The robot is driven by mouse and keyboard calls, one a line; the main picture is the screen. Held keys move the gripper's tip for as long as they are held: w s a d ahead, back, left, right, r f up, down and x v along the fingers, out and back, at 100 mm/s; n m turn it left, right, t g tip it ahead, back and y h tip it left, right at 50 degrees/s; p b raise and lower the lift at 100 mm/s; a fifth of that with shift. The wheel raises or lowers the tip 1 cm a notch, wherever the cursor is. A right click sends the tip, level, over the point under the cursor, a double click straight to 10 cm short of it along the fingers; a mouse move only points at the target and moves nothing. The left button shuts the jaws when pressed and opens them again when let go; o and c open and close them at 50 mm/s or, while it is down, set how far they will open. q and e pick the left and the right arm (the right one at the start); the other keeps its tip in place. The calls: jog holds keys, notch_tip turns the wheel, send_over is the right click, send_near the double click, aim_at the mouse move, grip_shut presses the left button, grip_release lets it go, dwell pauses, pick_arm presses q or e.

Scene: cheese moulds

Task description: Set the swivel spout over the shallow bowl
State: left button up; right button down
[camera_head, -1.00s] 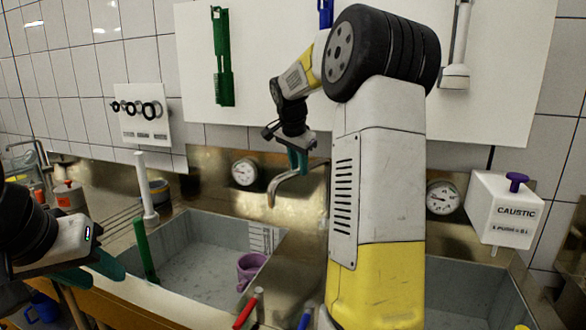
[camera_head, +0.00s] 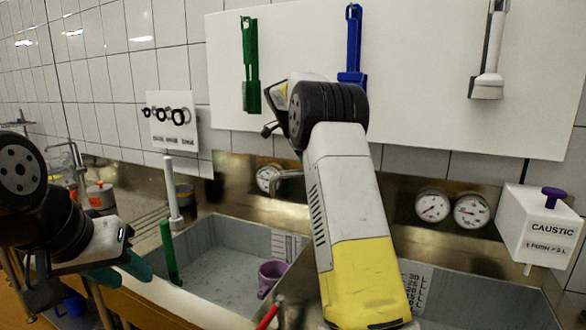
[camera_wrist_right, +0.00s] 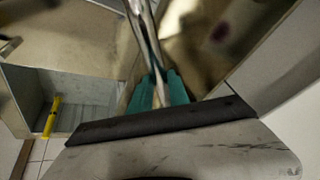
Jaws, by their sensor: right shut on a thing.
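The metal swivel spout (camera_head: 288,175) shows as a short bent piece before the steel back panel; my right arm hides the rest. In the right wrist view, the teal fingers of my right gripper (camera_wrist_right: 160,92) are shut around the spout's metal tube (camera_wrist_right: 148,42). The head view hides that gripper behind its own arm. The left basin (camera_head: 215,262) and right basin (camera_head: 485,297) are both in the head view; I cannot tell which is shallower, or where the spout's outlet points. My left gripper (camera_head: 120,270) is open and empty at the counter's front left.
Gauges (camera_head: 432,206) and a caustic dispenser (camera_head: 541,228) are at right. A yellow-handled item (camera_wrist_right: 51,116) shows in the wrist view.

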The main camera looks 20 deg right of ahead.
jog(key=c, duration=1.3)
grip_release()
jog(key=shift+o, duration=0.2)
jog(key=v, duration=0.7)
jog(key=shift+r, duration=0.35)
jog(key=shift+a, duration=0.15)
